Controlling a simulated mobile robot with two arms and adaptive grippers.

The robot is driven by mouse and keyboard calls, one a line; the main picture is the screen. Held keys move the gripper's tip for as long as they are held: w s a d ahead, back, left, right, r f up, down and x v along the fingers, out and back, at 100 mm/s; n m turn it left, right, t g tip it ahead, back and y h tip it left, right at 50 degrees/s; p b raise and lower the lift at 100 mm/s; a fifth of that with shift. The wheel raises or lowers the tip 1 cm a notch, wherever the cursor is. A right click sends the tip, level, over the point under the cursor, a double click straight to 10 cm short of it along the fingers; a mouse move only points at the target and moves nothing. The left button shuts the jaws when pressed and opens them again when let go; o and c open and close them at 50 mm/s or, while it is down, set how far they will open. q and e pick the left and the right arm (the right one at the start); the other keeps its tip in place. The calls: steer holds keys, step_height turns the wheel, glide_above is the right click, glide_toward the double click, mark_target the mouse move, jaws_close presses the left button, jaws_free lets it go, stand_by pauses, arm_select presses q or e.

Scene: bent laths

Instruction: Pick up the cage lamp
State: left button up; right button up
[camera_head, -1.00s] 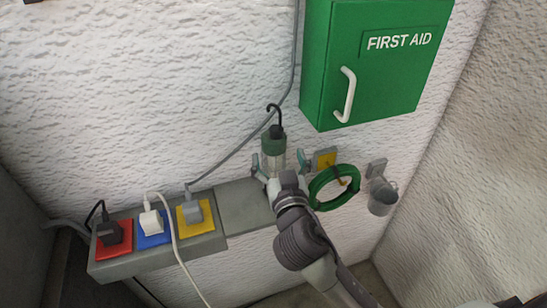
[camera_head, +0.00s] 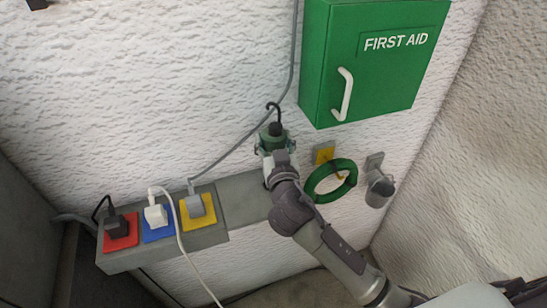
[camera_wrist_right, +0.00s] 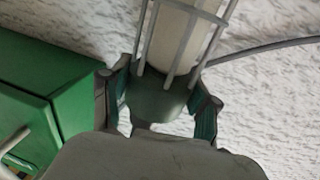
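The cage lamp (camera_head: 271,138) hangs upright in front of the white wall, with a green cap and a black hook on top. In the right wrist view, its green cap (camera_wrist_right: 160,98) and the grey bars around its pale tube lie between my fingers. My right gripper (camera_head: 273,147) has one finger on each side of the green cap, and the pads appear to press on it. In the head view, the gripper hides the lamp's lower part. My left gripper is not in view.
A green first aid cabinet (camera_head: 368,60) is on the wall, up and right of the lamp. A green ring (camera_head: 318,188) and a small grey bucket (camera_head: 380,192) hang at right. A grey ledge (camera_head: 245,200) carries coloured sockets with plugs at left. A grey cable (camera_head: 232,155) runs behind the lamp.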

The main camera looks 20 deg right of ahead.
jaws_close()
steer(key=shift+r, duration=0.1)
